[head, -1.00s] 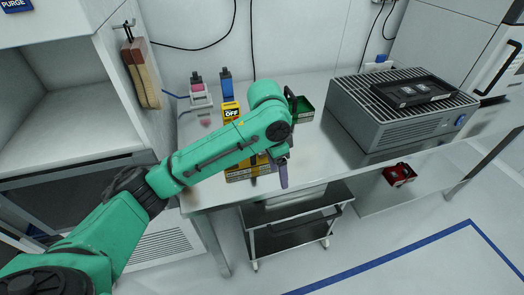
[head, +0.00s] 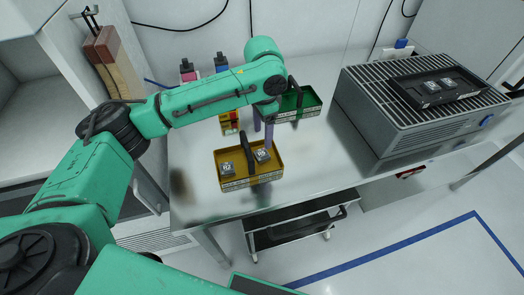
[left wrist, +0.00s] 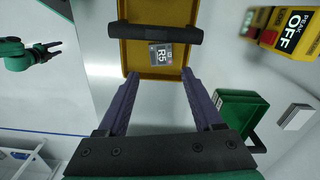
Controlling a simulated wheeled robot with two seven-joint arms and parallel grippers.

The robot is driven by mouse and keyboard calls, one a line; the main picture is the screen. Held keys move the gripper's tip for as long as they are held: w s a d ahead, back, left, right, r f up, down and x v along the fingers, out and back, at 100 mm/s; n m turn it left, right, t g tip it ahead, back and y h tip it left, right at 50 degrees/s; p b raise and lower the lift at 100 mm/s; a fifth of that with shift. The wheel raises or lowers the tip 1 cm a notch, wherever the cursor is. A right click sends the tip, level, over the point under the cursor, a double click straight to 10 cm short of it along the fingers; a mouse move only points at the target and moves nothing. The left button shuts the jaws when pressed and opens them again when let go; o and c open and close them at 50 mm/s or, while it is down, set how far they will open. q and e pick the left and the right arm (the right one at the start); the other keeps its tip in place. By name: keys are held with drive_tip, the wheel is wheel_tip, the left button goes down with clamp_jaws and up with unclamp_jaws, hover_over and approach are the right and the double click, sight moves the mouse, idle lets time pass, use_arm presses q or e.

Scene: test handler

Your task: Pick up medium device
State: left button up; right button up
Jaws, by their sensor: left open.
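A yellow tray (head: 222,184) with a dark handle bar stands on the bench. Two small square devices lie in it, a left device (head: 227,168) and a right device (head: 263,156). In the left wrist view, one device marked R5 (left wrist: 161,56) lies in the yellow tray (left wrist: 140,61) beside the handle. My left gripper (head: 263,145) is open and empty, fingers pointing down just behind the tray's right part. In the left wrist view, its fingers (left wrist: 158,78) stand apart, with the R5 device seen beyond the gap.
A green tray (head: 313,101) stands behind on the right. A grey grilled box (head: 370,130) carries a black tray (head: 402,88) with two devices. A yellow OFF box (left wrist: 296,32) stands near the green tray. The bench (head: 300,165) is clear right of the yellow tray.

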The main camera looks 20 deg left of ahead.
sight(262, 154)
use_arm(q)
wheel_tip(262, 154, down, 3)
drive_tip(key=shift+w+a+f, duration=0.1)
drive_tip(key=shift+w+a, duration=0.05)
wheel_tip(262, 154, down, 5)
drive_tip(key=shift+f+p, duration=0.15)
drive_tip(key=shift+p, duration=0.7)
drive_tip(key=shift+f, duration=0.1)
clamp_jaws()
use_arm(e)
drive_tip(key=shift+w+d+r, duration=0.1)
drive_tip(key=shift+w+r, duration=0.05)
drive_tip(key=shift+r, duration=0.35)
drive_tip(key=shift+w+d+r, duration=0.1)
drive_tip(key=shift+w+r, duration=0.05)
drive_tip(key=shift+r, duration=0.3)
